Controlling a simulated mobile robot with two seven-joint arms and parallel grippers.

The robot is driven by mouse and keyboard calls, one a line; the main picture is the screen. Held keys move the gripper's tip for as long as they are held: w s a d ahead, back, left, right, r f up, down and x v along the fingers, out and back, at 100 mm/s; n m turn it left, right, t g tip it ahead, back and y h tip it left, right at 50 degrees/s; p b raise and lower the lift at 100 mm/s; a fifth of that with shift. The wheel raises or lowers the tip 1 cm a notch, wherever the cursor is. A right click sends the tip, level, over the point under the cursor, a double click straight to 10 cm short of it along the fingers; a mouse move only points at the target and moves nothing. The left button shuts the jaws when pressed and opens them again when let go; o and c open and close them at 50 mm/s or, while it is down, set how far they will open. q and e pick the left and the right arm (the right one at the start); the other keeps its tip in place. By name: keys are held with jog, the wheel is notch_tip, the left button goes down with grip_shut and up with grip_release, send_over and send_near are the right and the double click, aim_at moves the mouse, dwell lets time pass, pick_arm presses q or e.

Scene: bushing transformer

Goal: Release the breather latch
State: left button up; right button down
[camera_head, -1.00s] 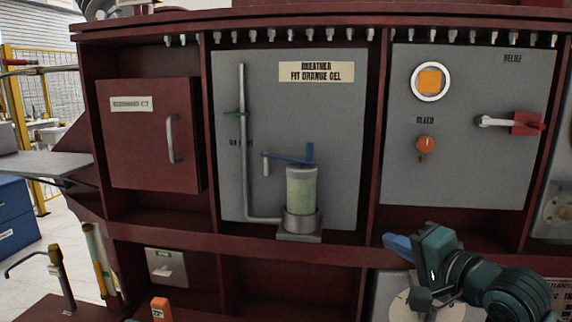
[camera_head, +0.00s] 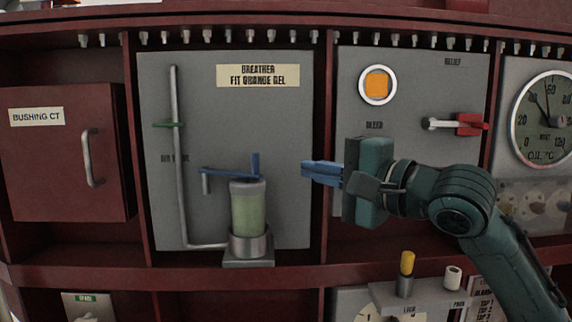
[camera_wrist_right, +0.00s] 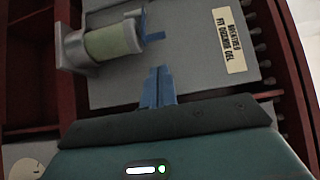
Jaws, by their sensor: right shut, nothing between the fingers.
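The breather is a pale green cylinder (camera_head: 248,207) in a metal cup on a small bracket, in front of the grey panel. A blue latch (camera_head: 230,172) lies across its top, with a short upright end at the right. My right gripper (camera_head: 306,169) has blue fingers, closed and empty, and points left, to the right of the latch and apart from it. In the right wrist view the closed fingers (camera_wrist_right: 160,72) point toward the panel, with the breather cylinder (camera_wrist_right: 112,41) at upper left and the blue latch (camera_wrist_right: 150,36) beyond the tips. My left gripper is not seen.
A grey pipe (camera_head: 177,150) with a green handle runs left of the breather. Dark red frame posts (camera_head: 322,120) stand between the panels. The right panel carries an orange button (camera_head: 377,85) and a red-ended lever (camera_head: 468,124). A shelf below holds a yellow peg (camera_head: 407,263).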

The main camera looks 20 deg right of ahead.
pick_arm(q)
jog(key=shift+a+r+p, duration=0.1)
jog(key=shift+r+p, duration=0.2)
jog(key=shift+p, duration=0.4)
pick_arm(e)
jog(key=x, duration=0.9)
jog(key=shift+w, duration=0.25)
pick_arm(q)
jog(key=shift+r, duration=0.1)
pick_arm(e)
jog(key=shift+a, duration=0.2)
